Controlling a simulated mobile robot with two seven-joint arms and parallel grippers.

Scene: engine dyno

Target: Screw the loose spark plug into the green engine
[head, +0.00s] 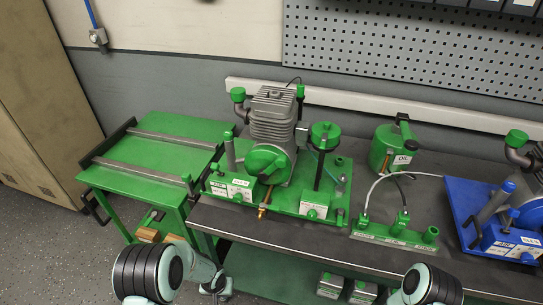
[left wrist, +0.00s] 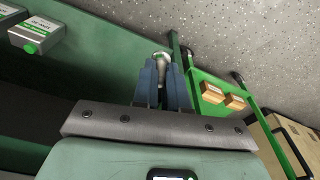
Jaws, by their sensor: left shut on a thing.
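The green engine (head: 272,118) has a grey finned cylinder and stands upright on a green base plate on the bench. My left gripper (head: 216,287) is low in front of the bench, below and left of the engine and well apart from it. In the left wrist view its two blue-grey fingers (left wrist: 162,82) are shut on a small pale, roundish thing (left wrist: 161,57), which looks like the spark plug. Most of it is hidden between the fingers. Of my right arm only a link shows at the bottom right of the head view; its gripper is out of view.
A green cart (head: 160,150) stands left of the bench. A blue engine stand (head: 480,215) is at the right. A green oil can (head: 390,150) and a green fitting block (head: 395,232) stand between. Boxes (head: 330,284) lie on the lower shelf. The bench's front edge (head: 290,238) is near my gripper.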

